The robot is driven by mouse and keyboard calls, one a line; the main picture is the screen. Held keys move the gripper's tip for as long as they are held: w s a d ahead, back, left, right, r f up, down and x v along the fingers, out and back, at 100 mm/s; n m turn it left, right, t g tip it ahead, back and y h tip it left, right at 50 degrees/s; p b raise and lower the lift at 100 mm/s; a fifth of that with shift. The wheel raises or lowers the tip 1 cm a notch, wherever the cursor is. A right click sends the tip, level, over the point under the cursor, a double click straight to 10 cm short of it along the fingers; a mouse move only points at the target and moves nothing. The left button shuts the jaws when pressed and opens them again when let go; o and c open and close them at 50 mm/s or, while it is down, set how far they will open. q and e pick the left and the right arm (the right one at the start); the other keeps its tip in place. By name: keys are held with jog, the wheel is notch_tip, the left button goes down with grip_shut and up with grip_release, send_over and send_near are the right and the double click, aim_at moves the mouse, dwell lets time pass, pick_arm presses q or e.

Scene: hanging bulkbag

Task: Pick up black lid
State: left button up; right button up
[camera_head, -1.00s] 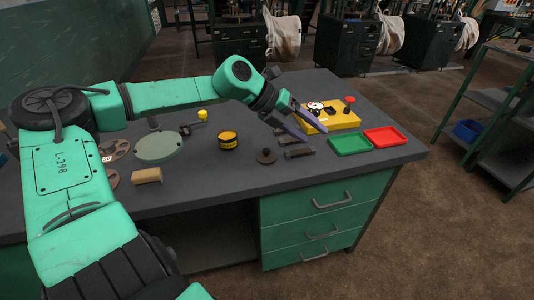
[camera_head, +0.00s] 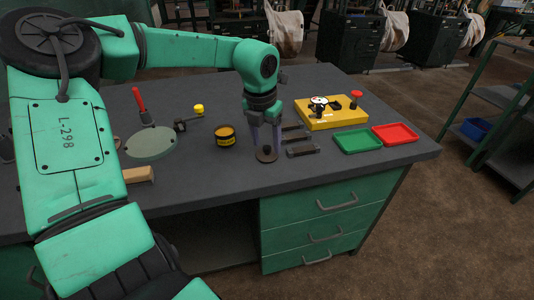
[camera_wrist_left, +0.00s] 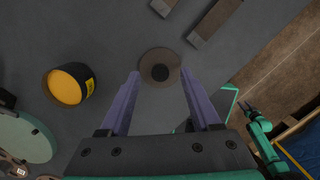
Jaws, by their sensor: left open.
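In the left wrist view the lid (camera_wrist_left: 160,70) lies just beyond and between the two open purple fingertips (camera_wrist_left: 160,76). I cannot tell whether the fingers touch it. A small green arm, likely my right one, shows at the lower right of the wrist view; its gripper (camera_wrist_left: 249,108) is too small to read.
A yellow-black tin (camera_head: 225,136) stands left of the lid. Dark bars (camera_head: 303,150) lie to the right. Further right are a yellow box (camera_head: 330,118), a green tray (camera_head: 357,150) and a red tray (camera_head: 395,141). A pale green disc (camera_head: 152,143) lies left.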

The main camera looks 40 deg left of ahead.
pick_arm(q)
jog(key=shift+w+f, duration=0.2)
jog(key=shift+f, duration=0.55)
grip_shut()
jog(key=shift+r, duration=0.1)
